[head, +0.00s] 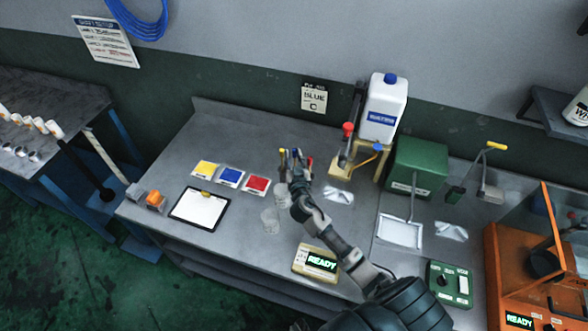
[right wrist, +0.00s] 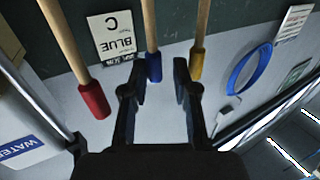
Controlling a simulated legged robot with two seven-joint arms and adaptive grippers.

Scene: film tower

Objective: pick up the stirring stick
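Several wooden sticks with coloured ends show in the right wrist view: one red-tipped stick (right wrist: 92,98), one blue-tipped stick (right wrist: 153,67) and one yellow-tipped stick (right wrist: 197,65). In the head view, their small coloured ends cluster around my right gripper (head: 296,160). In the right wrist view my right gripper (right wrist: 159,72) is open. The blue end appears in the gap between its fingers; the yellow end is just beyond the right finger. I cannot tell whether either touches. What holds the sticks is hidden. My left gripper is not in view.
Two clear cups (head: 270,221) stand beside my right forearm. Colour cards (head: 230,177) and a clipboard (head: 200,208) lie to the left. A display reading READY (head: 318,261) sits in front. A white water jug (head: 382,107) and green box (head: 417,165) stand right.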

